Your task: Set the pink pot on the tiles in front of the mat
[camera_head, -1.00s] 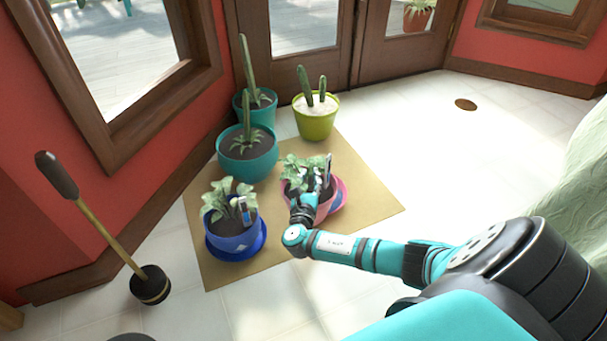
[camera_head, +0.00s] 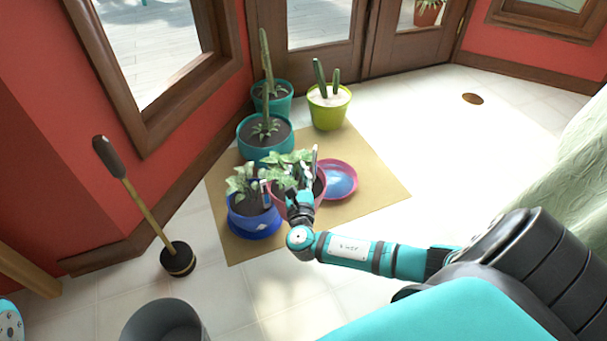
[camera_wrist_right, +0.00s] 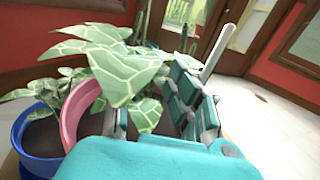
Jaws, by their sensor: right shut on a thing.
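The pink pot (camera_head: 283,209) with a pale-veined leafy plant (camera_head: 290,168) is in my right gripper (camera_head: 304,184), which is shut on its right-hand side. The pot appears lifted, off its pink-rimmed saucer (camera_head: 340,180), and overlaps the blue pot (camera_head: 252,221) in the head view. Whether the two touch I cannot tell. In the right wrist view the pink rim (camera_wrist_right: 80,113) shows at left, and leaves partly hide the fingers. The tan mat (camera_head: 375,195) lies below. White tiles (camera_head: 290,290) lie bare in front of it. My left gripper is not in view.
Two teal pots (camera_head: 265,150) and a lime cactus pot (camera_head: 328,112) stand at the back of the mat. A plunger (camera_head: 178,258) stands on the tiles left of the mat. A grey bin (camera_head: 165,325) is at the bottom left. Tiles to the right are clear.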

